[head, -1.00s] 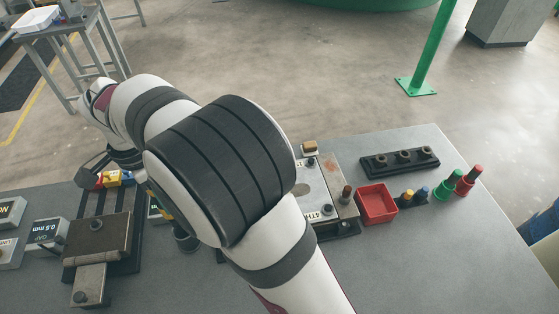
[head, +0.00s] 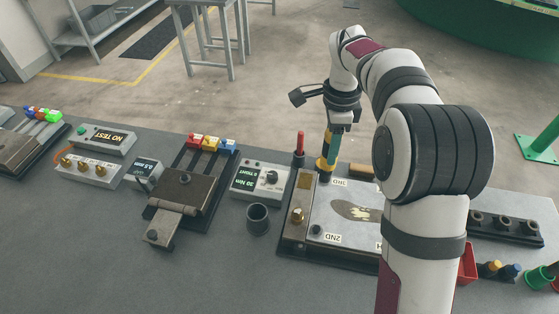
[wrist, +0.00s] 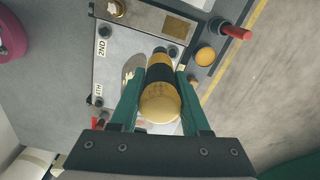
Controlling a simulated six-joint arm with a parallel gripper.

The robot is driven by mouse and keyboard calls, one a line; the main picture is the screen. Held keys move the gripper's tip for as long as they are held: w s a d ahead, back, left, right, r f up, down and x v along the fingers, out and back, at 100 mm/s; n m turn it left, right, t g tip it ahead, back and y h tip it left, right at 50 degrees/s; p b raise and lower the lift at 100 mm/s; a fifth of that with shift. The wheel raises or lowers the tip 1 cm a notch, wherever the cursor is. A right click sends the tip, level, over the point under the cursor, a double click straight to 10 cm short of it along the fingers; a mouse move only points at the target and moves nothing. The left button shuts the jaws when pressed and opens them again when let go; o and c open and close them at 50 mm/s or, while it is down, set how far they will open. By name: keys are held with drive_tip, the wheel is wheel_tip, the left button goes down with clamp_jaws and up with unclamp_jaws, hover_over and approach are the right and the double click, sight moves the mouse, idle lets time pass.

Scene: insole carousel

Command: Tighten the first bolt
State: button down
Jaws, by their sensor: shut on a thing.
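My gripper (head: 333,142) is shut on a yellow-and-black driver (head: 325,164). In the wrist view the driver (wrist: 160,95) sits between the two green fingers, pointing down at the metal plate (wrist: 135,45). The bolt by the 2ND label (head: 316,229) stands at the near left corner.
A red-topped post (head: 300,145) stands close left of the driver. A control box with a green display (head: 258,180) and a dark cup (head: 258,218) lie further left. A red bin (head: 467,262) and a black rack (head: 505,227) are right of my arm.

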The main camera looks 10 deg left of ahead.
drive_tip(key=w+d+r+m, duration=0.1)
drive_tip(key=d, duration=0.9)
drive_tip(key=w+d+m, duration=0.2)
drive_tip(key=d, duration=0.8)
drive_tip(key=shift+d+r, duration=0.15)
drive_tip(key=shift+r, duration=0.2)
drive_tip(key=shift+f, duration=0.1)
drive_tip(key=shift+f, duration=2.25)
drive_tip(key=shift+f, duration=1)
idle(0.5)
drive_tip(key=shift+r, duration=2.85)
